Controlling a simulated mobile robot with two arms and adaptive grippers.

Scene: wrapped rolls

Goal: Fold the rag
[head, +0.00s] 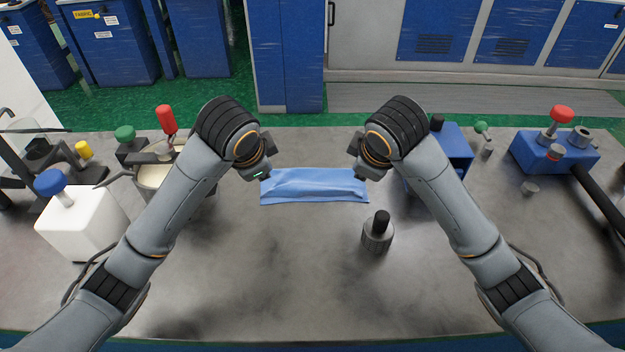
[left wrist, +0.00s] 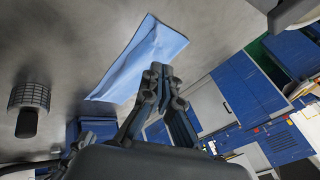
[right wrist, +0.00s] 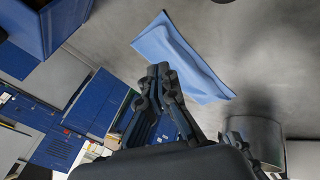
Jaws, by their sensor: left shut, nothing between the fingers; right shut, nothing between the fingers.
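The blue rag (head: 314,187) lies on the grey table as a long, narrow strip, with a raised ridge along its length. It also shows in the left wrist view (left wrist: 140,62) and in the right wrist view (right wrist: 182,60). My left gripper (left wrist: 158,72) is shut and empty near the rag's left end. My right gripper (right wrist: 160,72) is shut and empty near its right end. In the head view the wrists hide the fingers of both grippers. I cannot tell whether the fingertips touch the cloth.
A black-knobbed metal cylinder (head: 377,236) stands in front of the rag's right end. A white bottle with a blue cap (head: 80,220) and a metal pot (head: 152,177) are at left. Blue fixtures (head: 555,152) stand at right. The table's front middle is clear.

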